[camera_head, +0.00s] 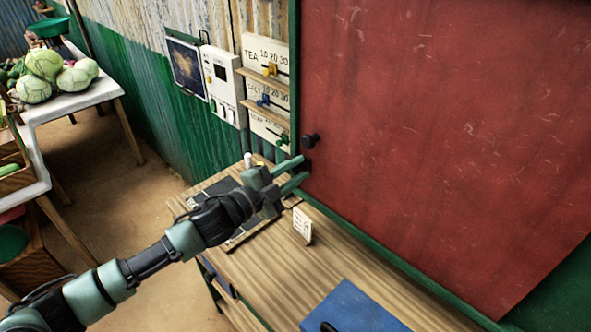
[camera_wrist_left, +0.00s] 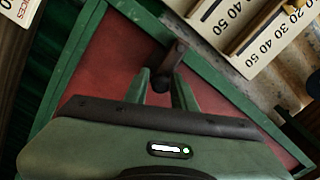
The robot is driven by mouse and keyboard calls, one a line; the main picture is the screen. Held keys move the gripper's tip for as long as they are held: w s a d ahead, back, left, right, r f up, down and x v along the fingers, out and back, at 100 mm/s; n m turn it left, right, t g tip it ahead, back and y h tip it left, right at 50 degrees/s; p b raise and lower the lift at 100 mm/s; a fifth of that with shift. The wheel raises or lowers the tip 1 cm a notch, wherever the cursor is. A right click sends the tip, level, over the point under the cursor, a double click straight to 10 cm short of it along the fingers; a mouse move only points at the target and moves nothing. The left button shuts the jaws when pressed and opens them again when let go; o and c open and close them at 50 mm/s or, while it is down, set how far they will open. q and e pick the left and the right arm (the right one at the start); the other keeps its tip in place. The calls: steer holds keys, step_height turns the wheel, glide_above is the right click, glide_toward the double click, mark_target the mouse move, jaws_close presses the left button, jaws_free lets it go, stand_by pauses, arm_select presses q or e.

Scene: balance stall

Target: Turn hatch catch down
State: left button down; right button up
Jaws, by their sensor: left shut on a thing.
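The red hatch (camera_head: 430,130) fills the right of the head view, set in a green frame. Its dark catch (camera_wrist_left: 172,62) shows in the wrist view as a short bar near the frame, with its near end between my fingertips. In the head view a little of the catch (camera_head: 307,166) shows dark at my fingertips, at the hatch's left edge. My left gripper (camera_head: 300,172) is shut on the catch; in the wrist view its two green fingers (camera_wrist_left: 164,88) stand either side of it. The fingers partly hide the catch. My right gripper is in neither view.
A black knob (camera_head: 310,141) sticks out of the hatch just above my fingertips. A wooden counter (camera_head: 270,275) below holds a small white card (camera_head: 302,225) and a blue thing (camera_head: 355,308). Slider boards (camera_head: 268,52) hang left of the hatch.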

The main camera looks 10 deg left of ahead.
arm_select(q)
steer(key=shift+f+m, duration=0.3)
steer(key=shift+f, duration=0.3)
steer(key=c, duration=1.3)
jaws_free()
steer(key=shift+r, duration=0.1)
steer(key=b+v, duration=0.2)
steer(key=v, duration=0.5)
steer(key=shift+s+a+b, duration=0.25)
steer(key=shift+s+b, duration=0.1)
steer(key=shift+b, duration=0.05)
